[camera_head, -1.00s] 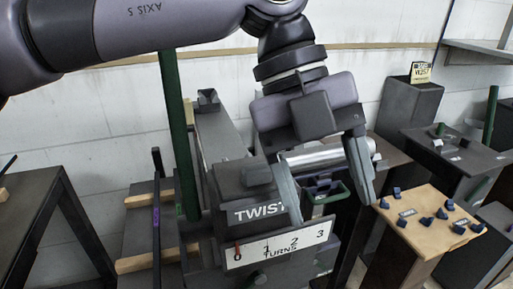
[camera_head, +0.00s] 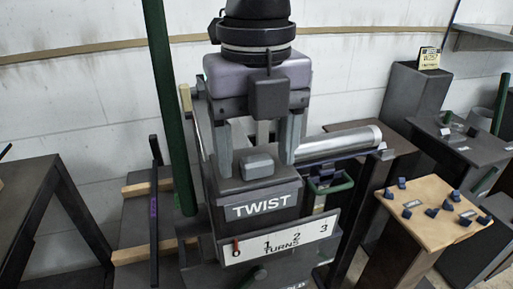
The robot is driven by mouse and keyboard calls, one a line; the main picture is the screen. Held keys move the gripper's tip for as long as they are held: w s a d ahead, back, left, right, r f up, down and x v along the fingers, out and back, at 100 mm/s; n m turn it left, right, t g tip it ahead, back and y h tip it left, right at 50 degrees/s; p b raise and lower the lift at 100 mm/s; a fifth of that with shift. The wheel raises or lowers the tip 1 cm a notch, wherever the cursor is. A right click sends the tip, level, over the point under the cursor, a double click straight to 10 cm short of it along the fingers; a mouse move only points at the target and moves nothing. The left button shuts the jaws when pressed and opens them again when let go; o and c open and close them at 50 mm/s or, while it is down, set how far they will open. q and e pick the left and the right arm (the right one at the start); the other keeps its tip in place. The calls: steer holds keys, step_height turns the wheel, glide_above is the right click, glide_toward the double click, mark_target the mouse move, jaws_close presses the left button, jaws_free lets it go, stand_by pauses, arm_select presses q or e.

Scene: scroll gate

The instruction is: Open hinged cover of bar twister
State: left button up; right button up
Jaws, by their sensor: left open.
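The bar twister is a dark machine with a block-shaped cover (camera_head: 262,190) marked "TWIST" on its front face. A small grey raised block (camera_head: 257,164) sits on the cover's top. The cover looks closed. My left gripper (camera_head: 257,168) comes down from above, open. One finger stands on each side of the grey block, with gaps visible; I cannot tell whether the fingertips touch the cover. A white scale plate (camera_head: 282,240) reads 0 to 3 "TURNS", with a red pointer near 0. My right gripper is not in view.
A tall green post (camera_head: 172,120) rises close to the left of the cover. A silver cylinder (camera_head: 337,143) extends to the right, above a green-edged bin (camera_head: 330,187). A wooden-topped stand (camera_head: 433,228) with several small blue blocks stands at right. A dark bench is at far left.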

arm_select(q)
steer(key=shift+f, duration=0.25)
steer(key=shift+c, duration=0.3)
jaws_close()
